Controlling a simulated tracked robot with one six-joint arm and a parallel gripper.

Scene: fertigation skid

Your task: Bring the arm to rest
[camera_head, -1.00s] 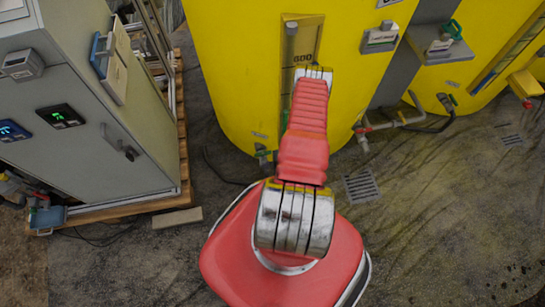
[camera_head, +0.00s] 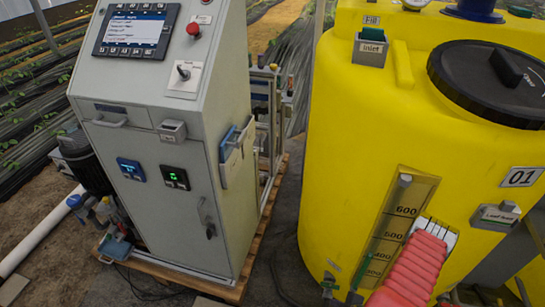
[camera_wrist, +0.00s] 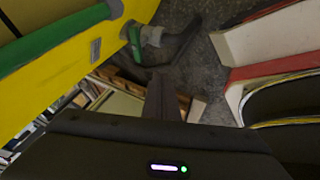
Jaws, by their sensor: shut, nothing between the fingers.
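My gripper (camera_wrist: 164,84) shows in the wrist view as dark fingers close together in the middle, with nothing held. In the head view only part of my red arm shows at the lower right, in front of the yellow tank (camera_head: 345,140); the gripper itself is out of sight there. In the wrist view the yellow tank (camera_wrist: 50,68) with a green bar (camera_wrist: 60,38) is at the upper left. Red and pale parts on the right look like my own body.
A grey control cabinet (camera_head: 190,220) with a screen (camera_head: 135,30) stands on a wooden pallet (camera_head: 190,282) at the left. The tank carries a black lid (camera_head: 475,85), an inlet holder (camera_head: 370,48) and a level gauge (camera_head: 395,225). Dark floor (camera_head: 285,245) lies between cabinet and tank.

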